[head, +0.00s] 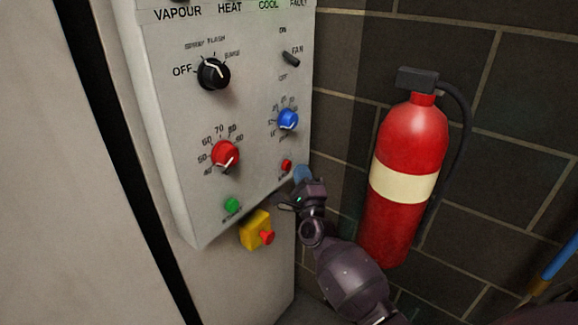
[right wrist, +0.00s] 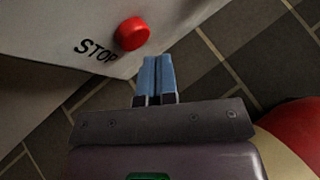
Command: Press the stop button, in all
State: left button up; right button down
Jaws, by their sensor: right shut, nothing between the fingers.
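The stop button is a small red round button (head: 286,165) at the lower right of the grey control panel (head: 190,130). In the right wrist view the red button (right wrist: 132,33) stands out from the panel beside the word STOP. My right gripper (head: 301,174) has its blue fingers shut and empty. In the right wrist view the fingertips (right wrist: 157,58) are just right of and below the button, with a small gap in the picture. Whether they touch the panel edge I cannot tell. My left gripper is not in view.
The panel also carries a green button (head: 232,204), a black knob (head: 213,73), a red knob (head: 225,155), a blue knob (head: 287,120) and a fan switch (head: 291,59). A yellow box with a red knob (head: 257,231) sits below. A fire extinguisher (head: 408,170) stands right of my arm.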

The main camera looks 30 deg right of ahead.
jog(key=s, duration=0.1)
jog(key=s+d, duration=0.1)
jog(key=s, duration=0.1)
jog(key=s+d+p, duration=0.1)
jog(key=shift+s, duration=0.35)
dwell(0.3)
dwell(0.8)
